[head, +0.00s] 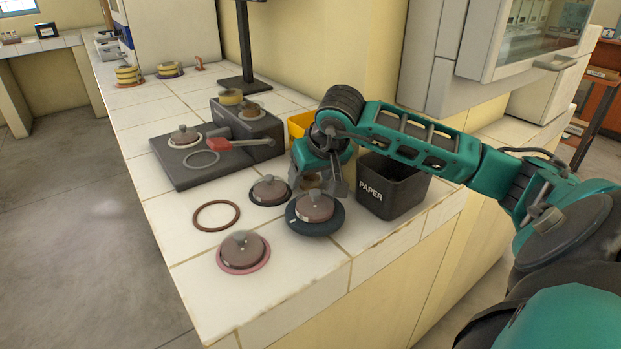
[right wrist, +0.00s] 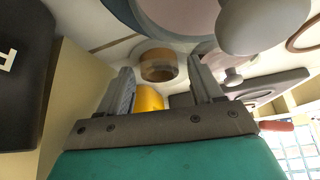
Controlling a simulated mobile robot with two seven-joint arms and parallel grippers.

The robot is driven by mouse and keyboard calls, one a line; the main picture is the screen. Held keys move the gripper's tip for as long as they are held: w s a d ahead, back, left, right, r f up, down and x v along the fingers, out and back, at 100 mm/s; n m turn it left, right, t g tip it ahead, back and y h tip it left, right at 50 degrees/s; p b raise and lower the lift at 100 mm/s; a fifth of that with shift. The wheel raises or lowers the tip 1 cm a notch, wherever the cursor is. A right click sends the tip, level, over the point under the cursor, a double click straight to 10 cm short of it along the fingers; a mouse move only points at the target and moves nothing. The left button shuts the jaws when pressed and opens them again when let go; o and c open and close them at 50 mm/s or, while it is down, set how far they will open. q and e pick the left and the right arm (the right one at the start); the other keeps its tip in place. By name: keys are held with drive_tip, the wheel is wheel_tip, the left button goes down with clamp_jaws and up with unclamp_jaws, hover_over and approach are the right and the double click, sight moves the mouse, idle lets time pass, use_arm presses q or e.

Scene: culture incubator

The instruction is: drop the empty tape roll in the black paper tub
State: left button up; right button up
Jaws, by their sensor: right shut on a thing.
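The black tub marked PAPER (head: 408,196) stands upright near the right edge of the tiled bench; part of it also shows at the left of the right wrist view (right wrist: 22,105). My right gripper (head: 325,184) points down just left of the tub, outside its opening. It is shut on the tape roll (right wrist: 157,68), a short brown and tan ring between the fingertips in the right wrist view. In the head view the roll (head: 312,181) is mostly hidden by the gripper. My left gripper is not in view.
A knobbed disc on a dark blue ring (head: 315,229) lies just in front of the gripper. Similar discs (head: 270,191) (head: 243,252) and a brown ring (head: 216,228) lie left. A yellow bin (head: 298,123) and grey device (head: 180,178) stand behind. The front bench corner is clear.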

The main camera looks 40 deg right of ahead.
sight(309, 179)
drive_tip(key=shift+a+r, duration=0.15)
drive_tip(key=shift+r, duration=0.3)
wheel_tip(309, 179, up, 7)
drive_tip(key=shift+a+f+p, duration=0.1)
drive_tip(key=shift+f+p, duration=0.05)
drive_tip(key=shift+p, duration=0.7)
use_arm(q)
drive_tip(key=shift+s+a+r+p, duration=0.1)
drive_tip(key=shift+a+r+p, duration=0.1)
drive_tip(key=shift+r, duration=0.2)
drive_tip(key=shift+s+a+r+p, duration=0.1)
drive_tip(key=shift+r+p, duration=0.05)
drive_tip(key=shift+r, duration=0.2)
use_arm(e)
drive_tip(key=w+a, duration=0.2)
drive_tip(key=a, duration=1.7)
drive_tip(key=shift+f, duration=0.3)
